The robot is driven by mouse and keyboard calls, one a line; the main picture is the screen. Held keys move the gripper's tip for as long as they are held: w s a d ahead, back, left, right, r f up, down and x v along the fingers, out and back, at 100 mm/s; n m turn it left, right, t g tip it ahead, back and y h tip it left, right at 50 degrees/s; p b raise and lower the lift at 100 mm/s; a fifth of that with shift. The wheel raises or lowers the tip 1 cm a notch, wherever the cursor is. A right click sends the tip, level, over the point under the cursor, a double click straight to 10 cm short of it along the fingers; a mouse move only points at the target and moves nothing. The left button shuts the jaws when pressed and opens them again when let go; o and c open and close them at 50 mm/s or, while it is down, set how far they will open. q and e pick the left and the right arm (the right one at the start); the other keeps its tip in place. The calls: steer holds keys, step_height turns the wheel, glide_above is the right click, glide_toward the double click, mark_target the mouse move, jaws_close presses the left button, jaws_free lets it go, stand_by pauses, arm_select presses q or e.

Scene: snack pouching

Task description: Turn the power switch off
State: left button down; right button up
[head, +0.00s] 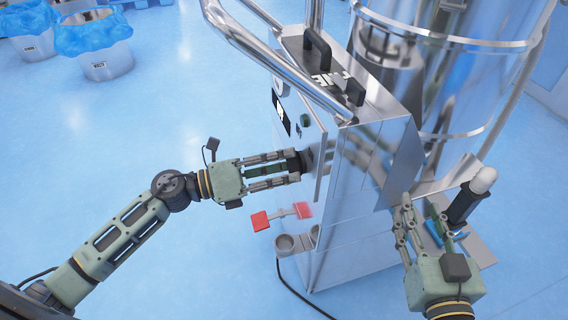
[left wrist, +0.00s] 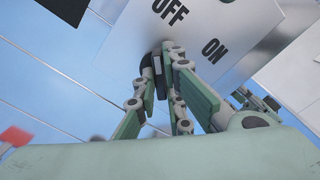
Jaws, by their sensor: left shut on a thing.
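The power switch is a dark knob on the machine's side panel. The knob's exact pointing direction is hidden. My right gripper (head: 422,210) is at the lower right, open, with its fingers apart beside the machine's front.
The steel machine (head: 365,225) stands in the middle with pipe handles (head: 275,65) above. A red pedal-like part (head: 260,221) and a small steel cup (head: 290,244) are below my left gripper. A black, white-tipped handle (head: 468,200) stands near my right gripper. Blue-lined bins (head: 105,62) are far left.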

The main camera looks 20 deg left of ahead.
arm_select(q)
steer(key=shift+r, duration=0.1)
steer(key=c, duration=1.8)
jaws_free()
steer(key=shift+c, duration=0.2)
steer(key=v, duration=1.2)
